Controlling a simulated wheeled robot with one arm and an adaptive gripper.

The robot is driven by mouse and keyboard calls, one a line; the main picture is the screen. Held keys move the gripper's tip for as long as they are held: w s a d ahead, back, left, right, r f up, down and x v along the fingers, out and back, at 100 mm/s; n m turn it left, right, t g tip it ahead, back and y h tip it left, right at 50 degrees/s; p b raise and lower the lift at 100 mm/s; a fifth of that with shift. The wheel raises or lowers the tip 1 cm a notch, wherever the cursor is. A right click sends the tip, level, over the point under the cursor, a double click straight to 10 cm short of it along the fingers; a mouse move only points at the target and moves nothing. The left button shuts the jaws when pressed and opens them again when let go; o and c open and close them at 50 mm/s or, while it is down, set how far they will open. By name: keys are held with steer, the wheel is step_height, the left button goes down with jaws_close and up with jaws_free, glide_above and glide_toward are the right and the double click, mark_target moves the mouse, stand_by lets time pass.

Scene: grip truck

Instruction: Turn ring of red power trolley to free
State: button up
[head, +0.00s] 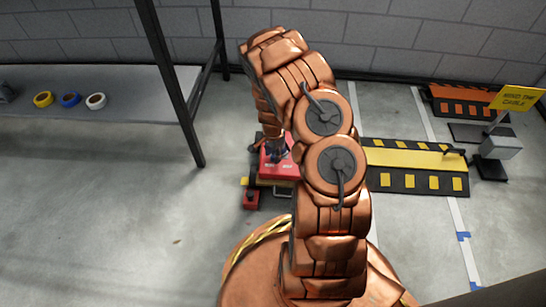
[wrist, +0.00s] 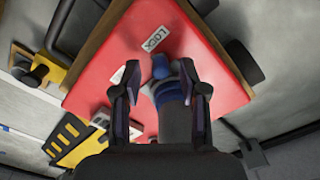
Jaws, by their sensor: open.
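The red power trolley (head: 268,166) stands on the floor behind my arm, which hides its right part. Its red top fills much of the wrist view (wrist: 196,40). A white label reading LOCK (wrist: 148,39) and a second small white label (wrist: 118,74) are on that top. A blue ring or knob (wrist: 165,90) with a grey part below it shows between the fingers of my gripper (wrist: 160,78). The fingers are open, one on each side of the blue part. I cannot tell whether they touch it. In the head view my gripper (head: 280,150) is over the trolley's top.
A yellow and black cable ramp (head: 415,168) lies right of the trolley, with a yellow sign (head: 517,98) beyond. A shelf (head: 120,85) at the left holds yellow, blue and white tape rolls. Its dark post (head: 172,85) stands near. Floor at left is clear.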

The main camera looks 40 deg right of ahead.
steer(key=shift+f, duration=0.3)
steer(key=shift+c, duration=0.3)
jaws_close()
